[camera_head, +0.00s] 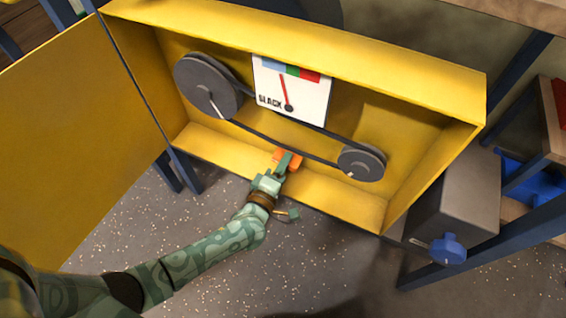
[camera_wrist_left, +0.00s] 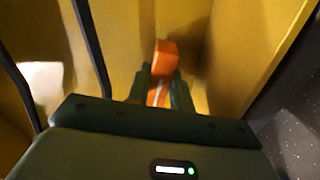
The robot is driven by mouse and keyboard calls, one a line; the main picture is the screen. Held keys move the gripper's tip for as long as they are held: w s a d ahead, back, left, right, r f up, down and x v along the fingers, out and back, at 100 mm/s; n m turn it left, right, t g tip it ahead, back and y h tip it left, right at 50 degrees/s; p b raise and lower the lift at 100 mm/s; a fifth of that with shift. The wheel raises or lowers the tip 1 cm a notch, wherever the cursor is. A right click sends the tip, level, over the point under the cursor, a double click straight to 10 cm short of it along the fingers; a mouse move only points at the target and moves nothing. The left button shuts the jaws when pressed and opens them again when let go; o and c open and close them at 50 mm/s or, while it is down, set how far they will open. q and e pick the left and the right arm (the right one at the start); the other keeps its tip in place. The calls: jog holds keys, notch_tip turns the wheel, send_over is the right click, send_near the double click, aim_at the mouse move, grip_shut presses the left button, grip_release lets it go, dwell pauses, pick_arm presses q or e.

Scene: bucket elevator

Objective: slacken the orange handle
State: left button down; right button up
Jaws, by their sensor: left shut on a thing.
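The orange handle (camera_head: 292,158) sits inside the open yellow housing, just below the lower run of the belt. It also shows in the left wrist view (camera_wrist_left: 166,57), sticking out beyond my fingers. My left gripper (camera_head: 286,163) is shut on the handle, with one finger on each side of it, as the left wrist view shows (camera_wrist_left: 160,92). The fingers cover part of the handle in the head view. A white gauge (camera_head: 308,93) marked SLACK hangs above the belt. Its red needle points up and slightly left, near the green band. My right gripper is not in view.
A dark belt (camera_head: 262,135) runs between a large grey pulley (camera_head: 208,86) and a small one (camera_head: 361,163). The yellow door (camera_head: 85,150) hangs open at the left. A grey motor box (camera_head: 458,195) with a blue knob (camera_head: 447,249) stands at the right. The speckled floor below is clear.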

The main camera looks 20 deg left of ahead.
pick_arm(q)
jog(key=shift+r+m+p, duration=0.1)
jog(key=shift+m+p, duration=0.25)
jog(key=shift+m, duration=0.55)
jog(key=m+p, duration=0.2)
jog(key=m, duration=0.4)
jog(key=shift+s+m, duration=0.1)
jog(key=shift+m, duration=1)
jog(key=shift+f+m, duration=0.2)
jog(key=shift+m, duration=1)
jog(key=shift+m+p, duration=0.4)
jog(key=shift+m, duration=1.2)
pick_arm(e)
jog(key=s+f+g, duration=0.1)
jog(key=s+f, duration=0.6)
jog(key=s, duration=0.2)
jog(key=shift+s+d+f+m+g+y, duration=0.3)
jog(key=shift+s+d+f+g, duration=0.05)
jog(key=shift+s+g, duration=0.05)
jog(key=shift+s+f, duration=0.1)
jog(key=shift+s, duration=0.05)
pick_arm(q)
jog(key=c, duration=1.3)
grip_release()
jog(key=shift+o, duration=0.3)
